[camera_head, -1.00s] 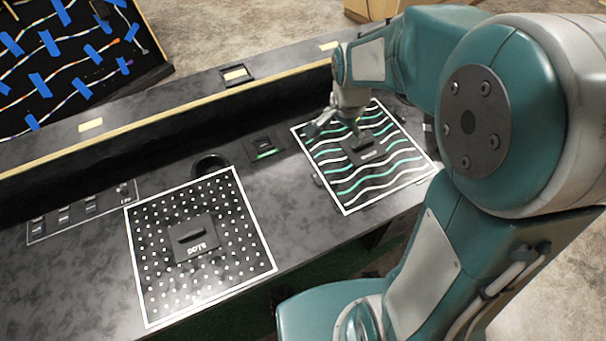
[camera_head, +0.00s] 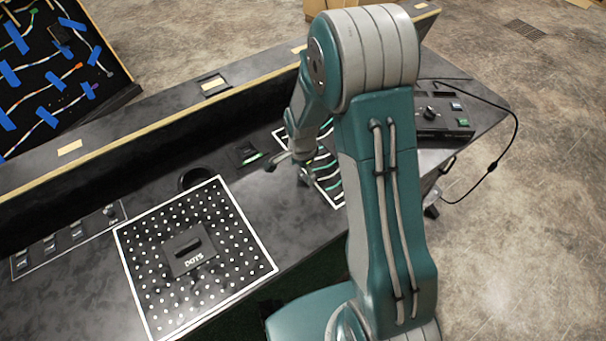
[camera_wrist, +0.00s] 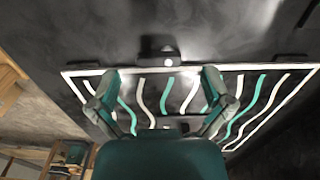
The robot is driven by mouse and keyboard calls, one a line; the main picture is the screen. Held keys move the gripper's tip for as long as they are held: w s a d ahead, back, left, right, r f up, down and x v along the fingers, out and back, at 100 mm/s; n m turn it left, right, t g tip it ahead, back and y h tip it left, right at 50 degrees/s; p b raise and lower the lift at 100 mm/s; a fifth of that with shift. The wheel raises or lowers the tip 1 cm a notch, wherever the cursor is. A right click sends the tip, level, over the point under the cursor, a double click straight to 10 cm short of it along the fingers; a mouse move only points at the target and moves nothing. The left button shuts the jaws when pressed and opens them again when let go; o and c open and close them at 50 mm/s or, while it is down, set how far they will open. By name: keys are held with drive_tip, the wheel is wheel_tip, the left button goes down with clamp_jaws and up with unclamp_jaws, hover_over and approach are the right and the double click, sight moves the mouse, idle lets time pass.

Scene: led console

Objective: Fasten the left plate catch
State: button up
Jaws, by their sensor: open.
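The plate with dots (camera_head: 150,262) lies at the left of the console in the head view. The plate with wavy stripes (camera_head: 325,171) is to its right, partly hidden by my arm. In the wrist view the striped plate (camera_wrist: 182,92) lies beyond my fingers, and a small dark block with a pale round spot (camera_wrist: 158,56), possibly a catch, sits at its border. I cannot tell whether it is the left catch or fastened. My gripper (camera_head: 287,170) is open near the left edge of the striped plate. In the wrist view my gripper (camera_wrist: 161,84) spreads its fingers; nothing shows between them.
A small lit module (camera_head: 244,154) and a round dark recess (camera_head: 197,178) lie left of my gripper. A raised ledge (camera_head: 150,119) runs behind. A control box with a cable (camera_head: 440,122) stands at the right. A board with blue tape (camera_head: 60,70) stands at the back left.

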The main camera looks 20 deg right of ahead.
drive_tip(key=shift+a+f, duration=0.2)
drive_tip(key=shift+f, duration=0.7)
drive_tip(key=shift+d+f, duration=0.15)
drive_tip(key=shift+d, duration=0.45)
drive_tip(key=shift+a, duration=0.1)
drive_tip(key=c, duration=1.1)
drive_tip(key=shift+a, duration=0.15)
drive_tip(key=shift+c, duration=0.2)
